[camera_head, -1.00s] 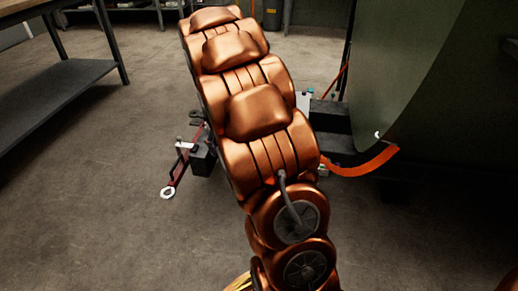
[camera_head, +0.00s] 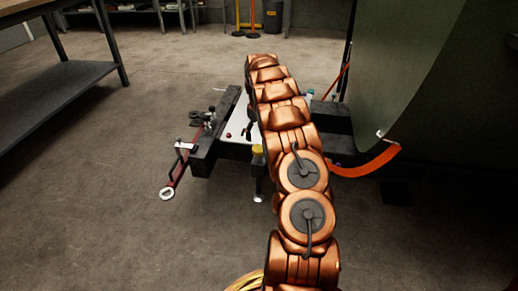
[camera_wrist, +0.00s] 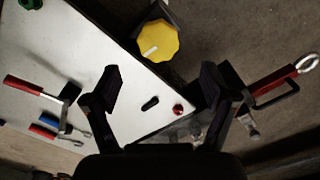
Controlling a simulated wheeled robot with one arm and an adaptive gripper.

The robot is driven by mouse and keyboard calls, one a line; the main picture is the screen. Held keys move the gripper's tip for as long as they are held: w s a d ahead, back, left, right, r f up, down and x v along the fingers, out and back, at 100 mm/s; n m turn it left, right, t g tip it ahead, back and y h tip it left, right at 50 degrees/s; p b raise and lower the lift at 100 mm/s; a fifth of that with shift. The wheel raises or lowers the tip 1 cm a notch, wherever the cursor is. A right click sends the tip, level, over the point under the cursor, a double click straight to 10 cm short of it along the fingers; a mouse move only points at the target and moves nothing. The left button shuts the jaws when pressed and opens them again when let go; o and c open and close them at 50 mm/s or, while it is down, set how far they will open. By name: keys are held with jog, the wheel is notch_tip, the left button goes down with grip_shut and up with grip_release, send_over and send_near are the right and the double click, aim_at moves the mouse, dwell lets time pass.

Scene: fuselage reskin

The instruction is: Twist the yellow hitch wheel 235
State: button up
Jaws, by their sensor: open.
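The yellow hitch wheel (camera_wrist: 157,42) is a many-sided knob with a short white mark, at the top middle of the wrist view beside the corner of a white-topped cart. In the head view the yellow wheel (camera_head: 257,149) shows small on top of a dark post, just left of my copper arm. My gripper (camera_wrist: 160,90) has its two dark fingers spread wide with nothing between them. The wheel lies beyond the fingertips in the wrist view, apart from them. My gripper is hidden behind my arm in the head view.
The white cart top (camera_wrist: 60,55) carries red and blue handled tools (camera_wrist: 35,88) and a small red knob (camera_wrist: 178,110). A red tow bar with a ring (camera_head: 167,193) sticks out left of the cart. A green curved panel (camera_head: 420,70) stands right.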

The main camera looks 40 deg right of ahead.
aim_at(258, 148)
jog(key=shift+d+f, duration=0.15)
jog(key=shift+f, duration=0.25)
notch_tip(258, 148, down, 7)
jog(key=b, duration=0.3)
jog(key=shift+f, duration=0.15)
jog(key=shift+c, duration=0.2)
jog(key=c, duration=1)
jog(key=shift+w+d, duration=0.1)
jog(key=shift+c, duration=0.6)
jog(key=shift+a+p, duration=0.2)
jog(key=shift+p, duration=0.15)
